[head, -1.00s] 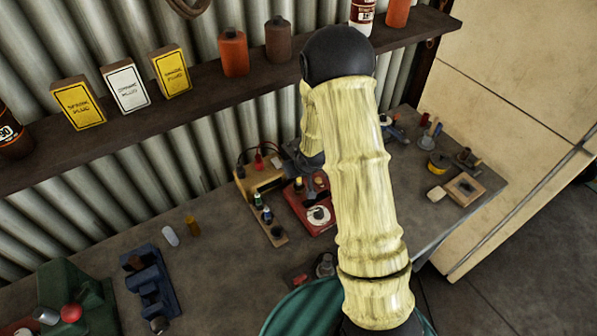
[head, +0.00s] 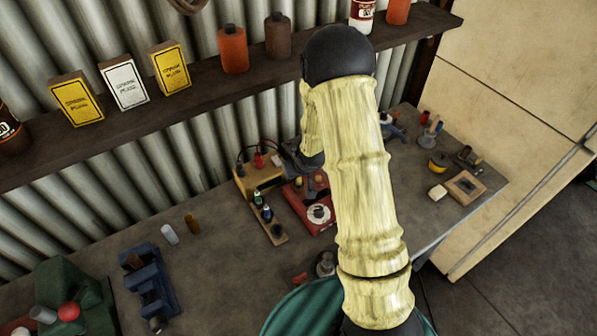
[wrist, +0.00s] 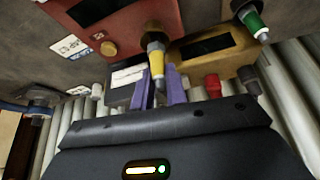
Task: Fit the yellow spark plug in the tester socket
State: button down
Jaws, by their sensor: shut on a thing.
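The yellow spark plug (wrist: 156,62) is between the two purple fingers of my gripper (wrist: 160,90) in the wrist view. In the head view the red tester (head: 299,207) with a white dial lies below my gripper (head: 312,180), which my arm partly hides; the socket does not show clearly.
An ochre box (head: 257,178) with red and black terminals stands close behind the tester. A wooden rack (head: 280,238) with green and dark plugs lies to its left. A blue holder (head: 150,280) is at left. A shelf (head: 215,88) with boxes and bottles runs above.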

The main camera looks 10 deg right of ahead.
jog(key=shift+f+b, duration=0.55)
jog(key=shift+f, duration=0.15)
dwell(0.5)
jog(key=c, duration=0.9)
grip_release()
jog(key=shift+r, duration=0.1)
jog(key=shift+r+p, duration=2.65)
jog(key=shift+r, duration=0.8)
